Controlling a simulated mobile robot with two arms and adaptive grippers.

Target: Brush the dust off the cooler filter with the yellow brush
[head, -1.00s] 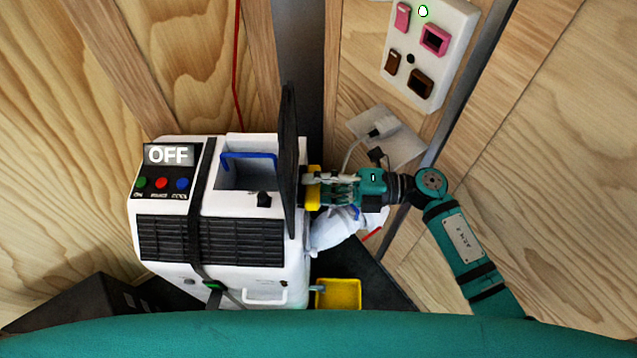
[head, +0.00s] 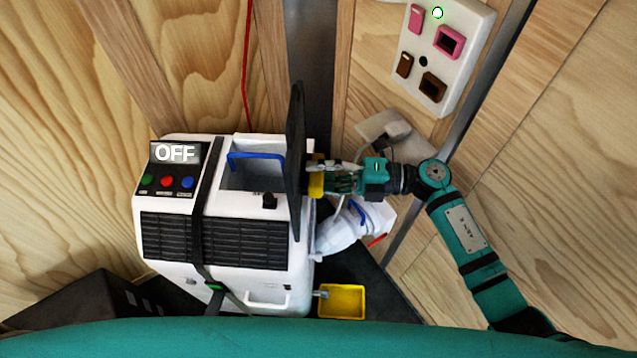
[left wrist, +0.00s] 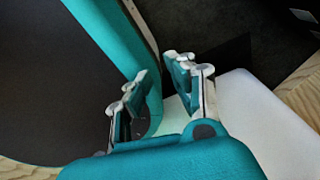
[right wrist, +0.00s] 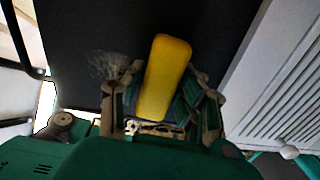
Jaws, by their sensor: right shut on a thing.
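The white cooler (head: 260,305) stands in the corner with its display reading OFF. The dark, thin filter (head: 294,150) stands upright at its right side. My right gripper (head: 325,183) is shut on the yellow brush (head: 316,186) and holds it at the filter's right face. In the right wrist view, the brush (right wrist: 165,75) lies between the fingers, in front of the dark filter face (right wrist: 215,35). A faint grey dust patch (right wrist: 108,66) shows on that face, left of the brush. The bristles are hidden. My left gripper (left wrist: 150,85) is open and empty, seen only in the left wrist view.
A yellow tray (head: 342,302) sits at the cooler's lower right. A white bag-like thing (head: 343,228) hangs below my right gripper. A switch panel (head: 448,50) is on the wooden wall above. A dark box (head: 105,305) stands at the lower left.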

